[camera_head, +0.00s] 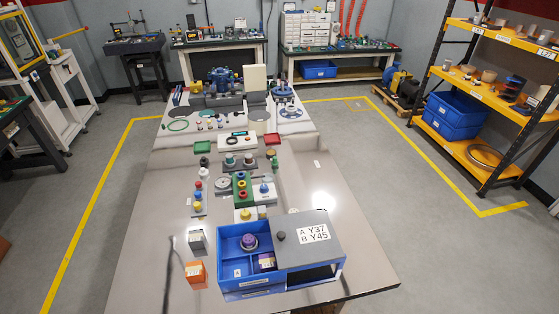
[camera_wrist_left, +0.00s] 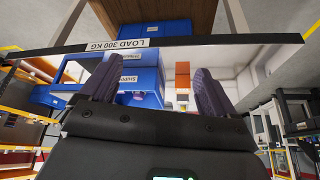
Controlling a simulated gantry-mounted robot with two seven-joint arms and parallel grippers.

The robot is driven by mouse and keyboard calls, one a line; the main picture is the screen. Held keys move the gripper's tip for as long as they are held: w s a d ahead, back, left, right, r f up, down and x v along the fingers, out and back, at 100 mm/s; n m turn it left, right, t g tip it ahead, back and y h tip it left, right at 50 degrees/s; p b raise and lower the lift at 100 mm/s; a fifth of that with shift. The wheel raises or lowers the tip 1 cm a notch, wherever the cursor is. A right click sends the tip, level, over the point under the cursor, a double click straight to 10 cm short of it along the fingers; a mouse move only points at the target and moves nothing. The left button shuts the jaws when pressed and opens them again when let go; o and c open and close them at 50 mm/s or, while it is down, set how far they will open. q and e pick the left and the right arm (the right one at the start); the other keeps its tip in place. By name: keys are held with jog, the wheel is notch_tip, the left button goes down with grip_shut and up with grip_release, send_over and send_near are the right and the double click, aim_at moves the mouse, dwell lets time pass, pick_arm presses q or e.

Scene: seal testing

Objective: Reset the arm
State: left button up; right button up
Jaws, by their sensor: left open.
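My left gripper (camera_wrist_left: 155,82) shows only in the left wrist view. Its two dark ridged fingers stand well apart, open, with nothing held between them. That view is upside down, as the writing in it shows. Behind the fingers are stacked blue boxes (camera_wrist_left: 138,75) and a dark beam marked LOAD 300 KG (camera_wrist_left: 150,46); the gripper appears apart from them. Neither arm shows in the head view, and my right gripper is in no view.
In the head view a long grey table (camera_head: 150,225) carries a blue bin (camera_head: 255,280) with a grey lid (camera_head: 310,252), an orange box (camera_head: 196,274), a grey box (camera_head: 197,241) and several small coloured parts. A yellow shelf rack (camera_head: 490,98) stands right. The table's front left is mostly clear.

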pick_arm(q)
notch_tip(320, 180, up, 26)
jog(key=s+g+p, duration=0.1)
jog(key=s+p, duration=0.1)
jog(key=p, duration=2.5)
jog(key=shift+s+a+r+m+g, duration=0.15)
jog(key=shift+s+a+m+g, duration=0.15)
jog(key=shift+s+a+g, duration=0.1)
